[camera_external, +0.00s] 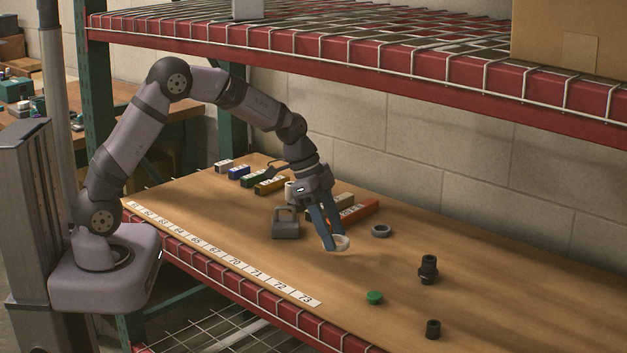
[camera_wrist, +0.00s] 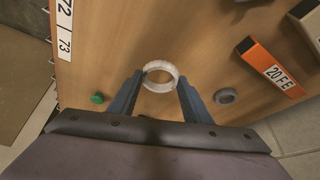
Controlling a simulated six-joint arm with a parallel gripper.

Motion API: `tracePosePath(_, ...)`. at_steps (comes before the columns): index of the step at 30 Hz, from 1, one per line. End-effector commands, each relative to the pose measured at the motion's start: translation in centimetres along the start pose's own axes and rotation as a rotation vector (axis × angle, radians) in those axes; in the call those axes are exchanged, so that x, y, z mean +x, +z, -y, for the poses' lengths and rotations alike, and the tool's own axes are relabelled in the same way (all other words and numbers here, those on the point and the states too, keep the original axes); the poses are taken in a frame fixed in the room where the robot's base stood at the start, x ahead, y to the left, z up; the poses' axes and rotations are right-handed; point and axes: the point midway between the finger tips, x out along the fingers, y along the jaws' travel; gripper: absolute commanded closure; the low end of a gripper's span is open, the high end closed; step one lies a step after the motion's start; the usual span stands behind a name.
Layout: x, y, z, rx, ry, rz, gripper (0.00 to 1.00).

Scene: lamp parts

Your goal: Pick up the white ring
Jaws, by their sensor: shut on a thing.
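The white ring (camera_external: 341,243) is between the fingertips of my gripper (camera_external: 331,240) in the external view. In the wrist view the white ring (camera_wrist: 160,76) sits between the two blue-grey fingers of my gripper (camera_wrist: 160,84), which touch its left and right sides. My gripper is shut on the ring and points down over the wooden shelf. The ring appears to be slightly above the shelf surface, though the exact height is hard to tell.
A grey ring (camera_external: 381,231) lies right of my gripper, and a green cap (camera_external: 374,297) lies nearer the front. Dark fittings (camera_external: 428,268) and (camera_external: 433,329) stand farther right. The shelf's right side is clear.

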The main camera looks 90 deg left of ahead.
Motion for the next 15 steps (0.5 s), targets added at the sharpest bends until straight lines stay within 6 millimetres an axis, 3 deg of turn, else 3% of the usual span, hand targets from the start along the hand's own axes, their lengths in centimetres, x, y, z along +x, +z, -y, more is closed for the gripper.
tracePosePath(1, -0.1, 1.5, 0.1, -0.005, -0.004, -0.002, 0.80)
tracePosePath(15, -5.3, 13.6, 0.1, -0.006, -0.005, -0.002, 0.80)
